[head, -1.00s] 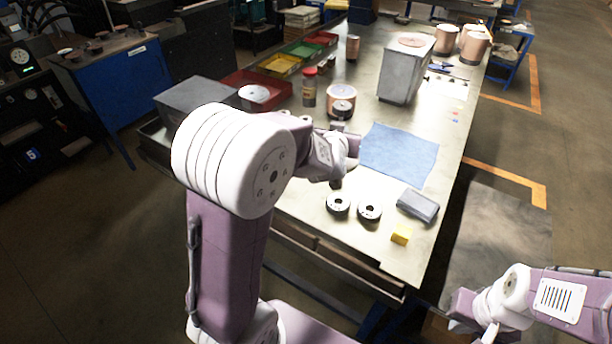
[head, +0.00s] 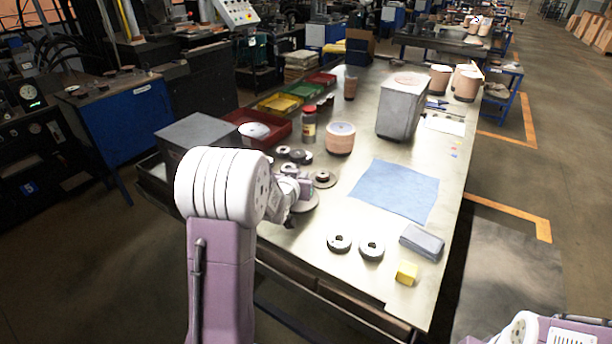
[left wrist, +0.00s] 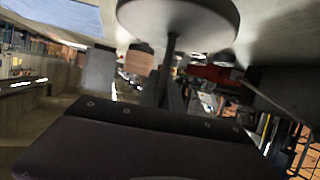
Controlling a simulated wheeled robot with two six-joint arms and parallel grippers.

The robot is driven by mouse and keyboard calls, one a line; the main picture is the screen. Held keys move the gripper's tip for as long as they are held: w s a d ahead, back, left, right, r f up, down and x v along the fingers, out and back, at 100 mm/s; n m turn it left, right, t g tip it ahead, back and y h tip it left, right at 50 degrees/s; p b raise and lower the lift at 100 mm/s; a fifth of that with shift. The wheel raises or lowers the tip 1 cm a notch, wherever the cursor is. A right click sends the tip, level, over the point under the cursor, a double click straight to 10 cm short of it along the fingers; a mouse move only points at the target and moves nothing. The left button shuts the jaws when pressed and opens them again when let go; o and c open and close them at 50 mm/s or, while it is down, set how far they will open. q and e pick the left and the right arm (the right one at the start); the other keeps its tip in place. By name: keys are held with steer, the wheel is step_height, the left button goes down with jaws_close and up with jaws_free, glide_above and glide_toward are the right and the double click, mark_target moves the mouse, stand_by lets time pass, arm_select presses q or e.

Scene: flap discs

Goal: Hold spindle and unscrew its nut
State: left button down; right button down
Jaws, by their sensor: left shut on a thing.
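My left gripper (head: 303,187) is low at the left side of the workbench and shut on the spindle. In the left wrist view, which is upside down, the spindle's thin shaft (left wrist: 170,58) runs between its round base plate (left wrist: 185,18) and my gripper. In the head view the edge of the base plate (head: 307,202) shows beneath the gripper; my arm hides most of the spindle. I cannot make out the nut. My right gripper is out of view; only part of my right arm shows at the bottom right.
A disc with a dark centre (head: 323,179) lies close beside the left gripper, with small dark rings (head: 300,156) behind. Two flap discs (head: 339,243) (head: 371,248), a yellow block (head: 406,273) and a grey block (head: 422,242) lie nearer. A blue cloth (head: 395,191) lies right of the gripper.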

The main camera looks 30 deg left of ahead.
arm_select(q)
step_height(320, 180, down, 4)
steer(key=shift+w+r+b, duration=0.15)
steer(key=shift+b, duration=0.2)
steer(key=shift+r, duration=0.1)
steer(key=c, duration=1.5)
jaws_free()
steer(key=shift+s+f, duration=0.2)
steer(key=shift+f, duration=0.1)
steer(key=shift+c, duration=0.2)
steer(key=shift+d, duration=0.1)
